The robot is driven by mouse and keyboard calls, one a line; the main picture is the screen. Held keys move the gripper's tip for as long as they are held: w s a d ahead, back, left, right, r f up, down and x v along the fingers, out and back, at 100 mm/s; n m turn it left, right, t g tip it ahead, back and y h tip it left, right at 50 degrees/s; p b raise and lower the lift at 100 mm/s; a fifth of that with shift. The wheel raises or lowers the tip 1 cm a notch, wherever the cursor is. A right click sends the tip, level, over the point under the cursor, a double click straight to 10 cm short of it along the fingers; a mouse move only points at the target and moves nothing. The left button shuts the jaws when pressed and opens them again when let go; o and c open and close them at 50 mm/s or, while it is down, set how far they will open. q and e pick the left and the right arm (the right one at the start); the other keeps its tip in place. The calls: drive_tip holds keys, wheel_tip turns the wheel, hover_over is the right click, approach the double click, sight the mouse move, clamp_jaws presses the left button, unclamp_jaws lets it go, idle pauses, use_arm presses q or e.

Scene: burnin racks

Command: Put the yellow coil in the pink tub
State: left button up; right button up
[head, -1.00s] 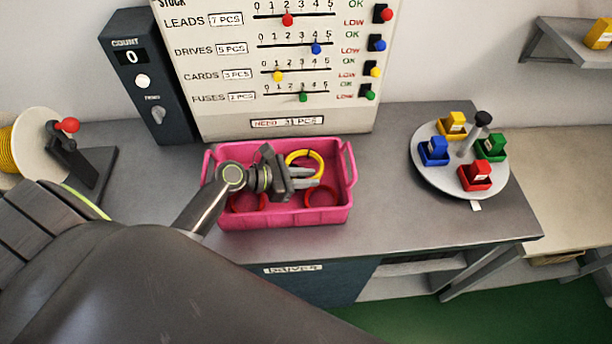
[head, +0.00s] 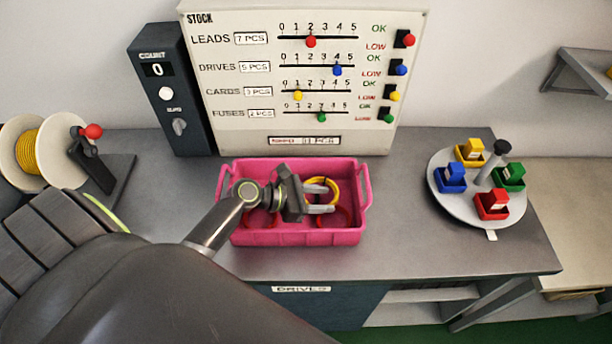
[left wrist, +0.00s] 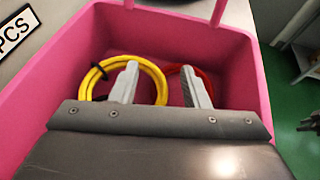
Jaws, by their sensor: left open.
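The yellow coil (head: 321,180) is inside the pink tub (head: 300,238), toward its right half. In the left wrist view the yellow coil (left wrist: 162,82) is a ring of yellow cable with a dark tie on its left side. My left gripper (head: 326,198) is over the inside of the tub, its fingers spread apart. In the left wrist view one finger crosses in front of the coil and the other is to its right, by a red coil (left wrist: 207,84). Whether the coil touches a finger is unclear.
Another red coil (head: 258,219) is in the tub's left part. Behind stand a stock board (head: 240,125) and a count box (head: 180,100). A cable spool (head: 60,150) is at left. A round turntable (head: 470,208) with coloured blocks is at right. The bench between is clear.

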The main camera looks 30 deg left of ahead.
use_arm(q)
drive_tip(key=shift+s+a+r, duration=0.1)
drive_tip(key=shift+a+r, duration=0.05)
drive_tip(key=shift+r, duration=0.35)
drive_tip(key=b+v, duration=0.2)
drive_tip(key=v, duration=0.8)
drive_tip(key=shift+s+a, duration=0.2)
drive_tip(key=shift+s+a+r, duration=0.25)
drive_tip(key=shift+s+a, duration=0.1)
drive_tip(key=shift+s, duration=0.05)
